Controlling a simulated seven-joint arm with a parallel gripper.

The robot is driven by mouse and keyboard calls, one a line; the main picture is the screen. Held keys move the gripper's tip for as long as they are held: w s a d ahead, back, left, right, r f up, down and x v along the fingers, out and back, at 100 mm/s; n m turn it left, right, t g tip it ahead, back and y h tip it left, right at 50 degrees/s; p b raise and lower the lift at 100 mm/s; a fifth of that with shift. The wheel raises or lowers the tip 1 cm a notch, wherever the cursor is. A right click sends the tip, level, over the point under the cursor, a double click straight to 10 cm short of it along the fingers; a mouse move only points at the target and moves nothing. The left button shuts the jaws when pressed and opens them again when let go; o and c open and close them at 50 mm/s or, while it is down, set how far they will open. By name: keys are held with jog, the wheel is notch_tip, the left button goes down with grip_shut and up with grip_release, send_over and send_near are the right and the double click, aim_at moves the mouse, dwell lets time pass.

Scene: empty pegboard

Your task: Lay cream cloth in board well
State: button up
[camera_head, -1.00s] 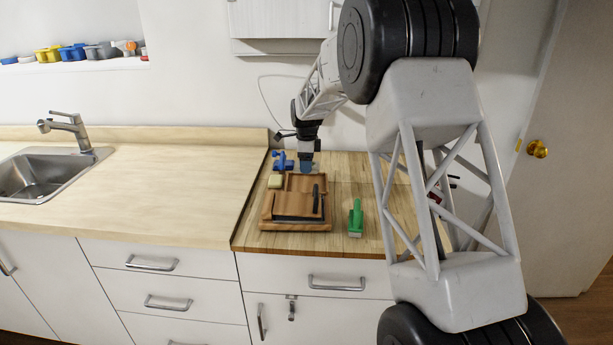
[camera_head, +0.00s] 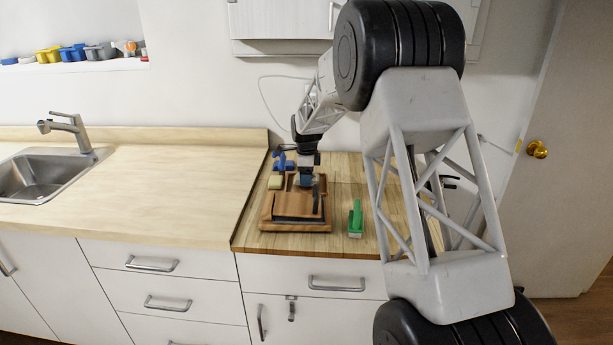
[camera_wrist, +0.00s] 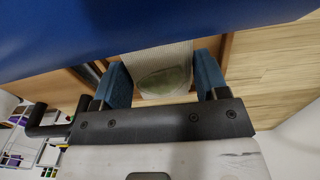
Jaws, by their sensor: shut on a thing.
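My gripper (camera_head: 306,184) is low over the back part of the brown wooden board (camera_head: 266,221). A greenish oval patch shows on the cloth. In the head view the fingers hide most of the cloth. The board's brown wooden edge shows beside the cloth in the wrist view. I cannot tell whether the cloth touches the board's well.
A cream block (camera_head: 275,182) lies at the board's back left, with a blue clamp-like object (camera_head: 283,162) behind it. A dark upright piece (camera_head: 316,199) stands on the board. A green-handled brush (camera_head: 356,217) lies to the right. The long counter (camera_head: 150,190) at left is clear.

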jog(key=shift+f, duration=0.6)
dwell(0.3)
jog(key=o, duration=0.9)
jog(key=shift+r, duration=0.15)
notch_tip(320, 180, up, 13)
dwell(0.6)
dwell(0.4)
